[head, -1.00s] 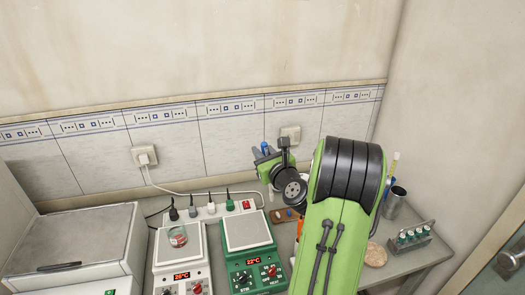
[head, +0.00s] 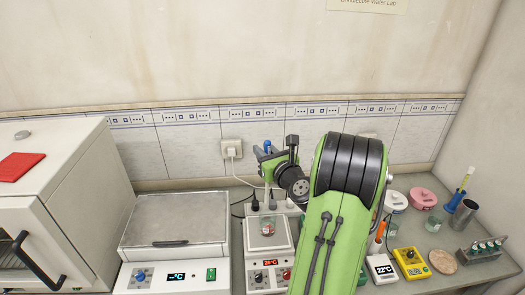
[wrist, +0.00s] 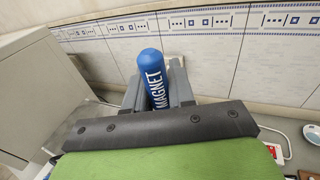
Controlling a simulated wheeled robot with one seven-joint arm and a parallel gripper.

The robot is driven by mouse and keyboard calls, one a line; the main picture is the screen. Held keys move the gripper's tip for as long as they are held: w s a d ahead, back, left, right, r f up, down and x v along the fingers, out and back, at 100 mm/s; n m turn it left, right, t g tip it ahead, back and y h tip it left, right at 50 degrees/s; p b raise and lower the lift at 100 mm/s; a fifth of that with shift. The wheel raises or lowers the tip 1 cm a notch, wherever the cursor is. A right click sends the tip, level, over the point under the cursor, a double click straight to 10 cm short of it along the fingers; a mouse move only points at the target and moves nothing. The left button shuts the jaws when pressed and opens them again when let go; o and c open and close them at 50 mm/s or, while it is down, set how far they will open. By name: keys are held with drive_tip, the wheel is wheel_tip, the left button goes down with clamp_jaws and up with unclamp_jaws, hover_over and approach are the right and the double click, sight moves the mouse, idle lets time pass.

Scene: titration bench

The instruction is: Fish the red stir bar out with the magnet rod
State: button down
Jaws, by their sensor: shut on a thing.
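My gripper (head: 268,160) is shut on the blue magnet rod. The rod's rounded top (wrist: 152,75), lettered MAGNET, stands up between the fingers in the wrist view, and its blue tip (head: 267,146) also shows in the head view. The rod's lower end is hard to make out. The red thing looks like the stir bar but is tiny.
A large balance-like box (head: 178,235) stands left of the stirrer, with a white oven (head: 55,210) farther left. My arm hides the bench right of the stirrer.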

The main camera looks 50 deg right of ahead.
wheel_tip(320, 180, down, 12)
drive_tip(key=b, duration=1)
drive_tip(key=shift+s+d+b, duration=0.15)
drive_tip(key=shift+d+b, duration=0.05)
drive_tip(key=shift+b, duration=0.1)
drive_tip(key=shift+r, duration=0.25)
idle(0.6)
drive_tip(key=shift+s+d+r+p, duration=0.1)
drive_tip(key=shift+d+r+p, duration=0.1)
drive_tip(key=shift+r+p, duration=0.4)
drive_tip(key=shift+s+d+r+p, duration=0.15)
drive_tip(key=shift+r+p, duration=0.2)
drive_tip(key=shift+p, duration=0.3)
drive_tip(key=shift+w+r, duration=0.1)
drive_tip(key=shift+r+p, duration=4.7)
drive_tip(key=shift+p, duration=0.3)
drive_tip(key=shift+f, duration=0.1)
